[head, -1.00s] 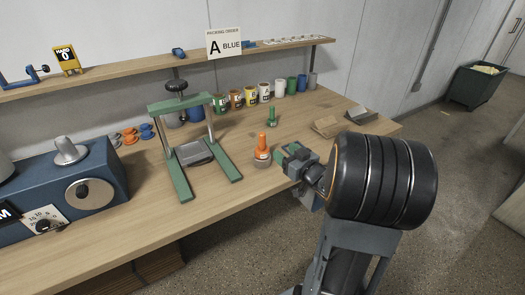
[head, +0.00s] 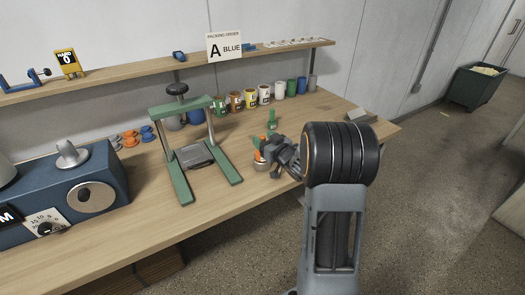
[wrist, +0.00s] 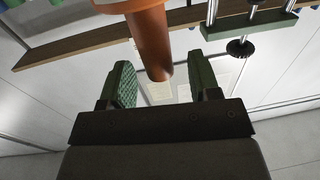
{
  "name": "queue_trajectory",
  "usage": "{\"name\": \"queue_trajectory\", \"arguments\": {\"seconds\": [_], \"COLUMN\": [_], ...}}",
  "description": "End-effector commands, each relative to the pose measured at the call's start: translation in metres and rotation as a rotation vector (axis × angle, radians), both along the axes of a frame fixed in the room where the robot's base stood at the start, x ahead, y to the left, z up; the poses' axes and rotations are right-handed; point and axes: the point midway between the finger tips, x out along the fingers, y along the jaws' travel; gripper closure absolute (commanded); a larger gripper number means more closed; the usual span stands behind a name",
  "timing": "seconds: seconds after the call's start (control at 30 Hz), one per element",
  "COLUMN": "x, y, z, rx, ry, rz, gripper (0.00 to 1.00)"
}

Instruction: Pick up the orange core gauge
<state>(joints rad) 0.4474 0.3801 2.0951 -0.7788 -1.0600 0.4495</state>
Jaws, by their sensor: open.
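The orange core gauge (head: 258,156) stands on the wooden bench, right of the green press frame. In the head view my gripper (head: 272,153) is at its right side and covers part of it. In the wrist view the gauge's orange shaft (wrist: 150,42) reaches down from the top edge toward the space between my two green-padded fingers. My gripper (wrist: 161,82) is open there, one finger on each side of the shaft's line. I cannot tell whether either finger touches it.
A green gauge (head: 272,121) stands just behind the orange one. The green press frame (head: 181,178) is close on the left. A row of coloured cans (head: 250,97) lines the bench's back. The bench front (head: 150,235) is clear.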

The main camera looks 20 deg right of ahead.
Motion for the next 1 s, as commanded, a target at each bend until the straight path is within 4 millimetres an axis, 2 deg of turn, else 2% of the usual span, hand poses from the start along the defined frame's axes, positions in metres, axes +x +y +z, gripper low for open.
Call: {"name": "queue_trajectory", "arguments": {"seconds": [0.13,0.4,1.0], "x": [0.0112,0.0131,0.0128], "y": [0.0029,0.003,0.0029], "z": [0.0001,0.0,0.0001], "rx": [0.0,0.0,0.0], "ry": [0.0,0.0,0.0], "rz": [0.001,0.0,0.0], "gripper": [0.44,0.44,1.0]}}
